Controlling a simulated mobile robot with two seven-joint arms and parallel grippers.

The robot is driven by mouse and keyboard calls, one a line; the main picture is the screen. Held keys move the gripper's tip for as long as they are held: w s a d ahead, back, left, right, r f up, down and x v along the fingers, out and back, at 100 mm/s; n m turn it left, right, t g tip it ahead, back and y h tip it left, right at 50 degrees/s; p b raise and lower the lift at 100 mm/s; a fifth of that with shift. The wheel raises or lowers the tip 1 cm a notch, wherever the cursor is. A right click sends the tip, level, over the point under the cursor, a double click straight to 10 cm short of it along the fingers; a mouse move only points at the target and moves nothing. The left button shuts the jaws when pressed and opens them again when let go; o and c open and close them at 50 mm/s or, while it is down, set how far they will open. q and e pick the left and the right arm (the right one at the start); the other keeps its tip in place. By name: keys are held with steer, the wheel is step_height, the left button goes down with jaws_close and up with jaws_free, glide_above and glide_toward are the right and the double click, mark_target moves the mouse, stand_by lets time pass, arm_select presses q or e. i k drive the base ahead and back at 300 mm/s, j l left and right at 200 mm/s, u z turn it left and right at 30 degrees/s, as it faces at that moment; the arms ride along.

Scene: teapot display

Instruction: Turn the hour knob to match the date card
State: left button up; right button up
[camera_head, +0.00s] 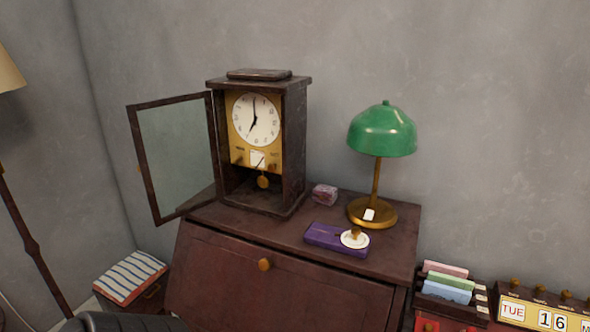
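A dark wooden clock (258,145) stands on a brown desk, its glass door (178,155) swung open to the left. The white dial (256,120) has one hand pointing straight up and one toward the lower left, near seven. Below it, the brass plate carries small knobs, one at left (238,160) and one at right (272,167); their labels are too small to read. A small white card (258,158) with a dark slanted line sits between them, above a brass pendulum (263,181).
A green lamp (382,132), a purple book (335,239) with a small plate (355,239), and a patterned box (325,194) share the desk top (290,236). At lower right are a card rack (448,298) and a calendar (545,312) reading TUE 16, cut off at the edge.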

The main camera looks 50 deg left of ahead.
mark_target(272, 167)
steer(key=u, duration=1.15)
steer(key=j+u, duration=0.25)
steer(key=u, duration=0.2)
steer(key=j+u, duration=0.2)
steer(key=u, duration=0.25)
